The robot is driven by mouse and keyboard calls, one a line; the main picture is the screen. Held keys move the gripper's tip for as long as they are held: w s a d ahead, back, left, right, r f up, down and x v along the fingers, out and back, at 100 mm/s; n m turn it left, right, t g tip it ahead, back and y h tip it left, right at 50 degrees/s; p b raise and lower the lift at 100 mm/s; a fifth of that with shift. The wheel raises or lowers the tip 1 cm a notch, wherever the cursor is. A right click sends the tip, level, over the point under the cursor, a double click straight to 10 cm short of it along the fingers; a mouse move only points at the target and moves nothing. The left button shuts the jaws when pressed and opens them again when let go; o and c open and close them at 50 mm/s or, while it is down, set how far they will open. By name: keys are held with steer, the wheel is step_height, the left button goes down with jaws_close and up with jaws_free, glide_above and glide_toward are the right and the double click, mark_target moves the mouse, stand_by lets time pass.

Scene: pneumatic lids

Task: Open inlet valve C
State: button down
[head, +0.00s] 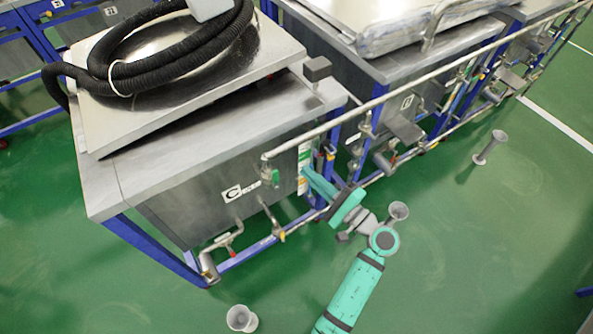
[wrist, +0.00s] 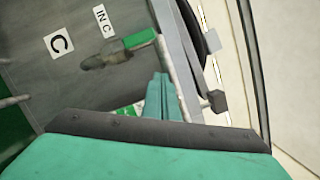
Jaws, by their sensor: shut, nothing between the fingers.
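Inlet valve C, with a green handle, is on the front of the tank marked C. In the head view its green handle (head: 275,177) is below the end of the pale pipe, right of the C label. In the wrist view the green handle (wrist: 140,38) is beside the "IN C" label (wrist: 105,20), with the metal valve body to its left. My gripper (head: 306,171) is to the right of the handle in the head view. In the wrist view its shut fingers (wrist: 162,77) point toward the tank, below the handle. They look apart from it and hold nothing.
The steel tank C (head: 170,205) has a tilted lid (head: 215,80) with a black hose (head: 170,65) on it. A pale pipe (head: 400,93) runs along the tanks above my gripper. Grey funnel-shaped stands (head: 241,318) are on the green floor. Open floor lies at right.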

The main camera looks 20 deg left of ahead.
steer(key=r+v, duration=0.1)
steer(key=v, duration=0.6)
steer(key=shift+s, duration=0.15)
steer(key=shift+d, duration=0.1)
steer(key=s+r+m+t+h, duration=0.25)
steer(key=s+m+t, duration=0.4)
steer(key=m, duration=0.85)
steer(key=s+r+m+t+h, duration=0.1)
steer(key=s+m+t+h, duration=0.2)
steer(key=s+m+t, duration=0.8)
steer(key=s+d+f+m+g+h, duration=0.2)
steer(key=s+f+m+g+h, duration=0.2)
steer(key=m, duration=1.3)
steer(key=s+d+f+m+g+h, duration=0.3)
steer(key=s+m+g+h, duration=0.4)
steer(key=m, duration=1.1)
steer(key=shift+s+d+f+m+h, duration=0.3)
steer(key=shift+s+f+h, duration=0.2)
steer(key=shift+s, duration=0.45)
